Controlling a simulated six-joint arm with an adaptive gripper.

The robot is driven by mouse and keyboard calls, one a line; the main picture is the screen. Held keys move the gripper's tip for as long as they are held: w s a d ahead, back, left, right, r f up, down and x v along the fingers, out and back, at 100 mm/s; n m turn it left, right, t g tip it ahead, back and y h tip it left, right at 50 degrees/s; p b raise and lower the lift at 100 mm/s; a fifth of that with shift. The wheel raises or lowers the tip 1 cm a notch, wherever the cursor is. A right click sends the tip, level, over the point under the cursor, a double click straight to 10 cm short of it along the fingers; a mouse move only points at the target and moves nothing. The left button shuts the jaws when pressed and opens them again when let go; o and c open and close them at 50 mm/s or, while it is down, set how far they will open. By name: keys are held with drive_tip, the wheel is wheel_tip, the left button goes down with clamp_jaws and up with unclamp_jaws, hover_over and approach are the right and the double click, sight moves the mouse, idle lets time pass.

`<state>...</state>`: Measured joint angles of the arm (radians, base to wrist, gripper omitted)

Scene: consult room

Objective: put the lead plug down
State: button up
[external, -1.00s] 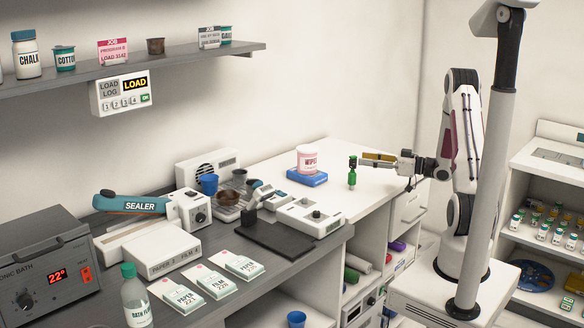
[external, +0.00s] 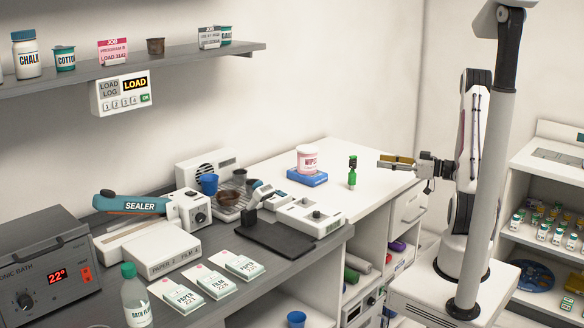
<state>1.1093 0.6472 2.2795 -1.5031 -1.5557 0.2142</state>
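The lead plug, which I take to be the small green piece with a dark band near its top (external: 352,174), stands upright on the white counter (external: 375,187). My gripper (external: 384,161) is to the right of it, level with its upper part, with clear space between them.
A tub of wipes (external: 307,159) on a blue box (external: 307,177) stands left of the plug. The counter around the plug is bare.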

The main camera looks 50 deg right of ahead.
idle(0.4)
drive_tip(key=w+r+g+h, duration=0.2)
drive_tip(key=w+h, duration=0.3)
drive_tip(key=w, duration=0.2)
wheel_tip(320, 180, up, 7)
drive_tip(key=s+a+m+g+h, duration=0.2)
drive_tip(key=g+h, duration=0.1)
drive_tip(key=h, duration=0.2)
drive_tip(key=s+a+m+g+y, duration=0.2)
drive_tip(key=s+a+g, duration=0.4)
drive_tip(key=s+a, duration=1.5)
drive_tip(key=s+y, duration=0.1)
drive_tip(key=s, duration=0.2)
drive_tip(key=shift+a+f, duration=0.15)
drive_tip(key=shift+a, duration=0.2)
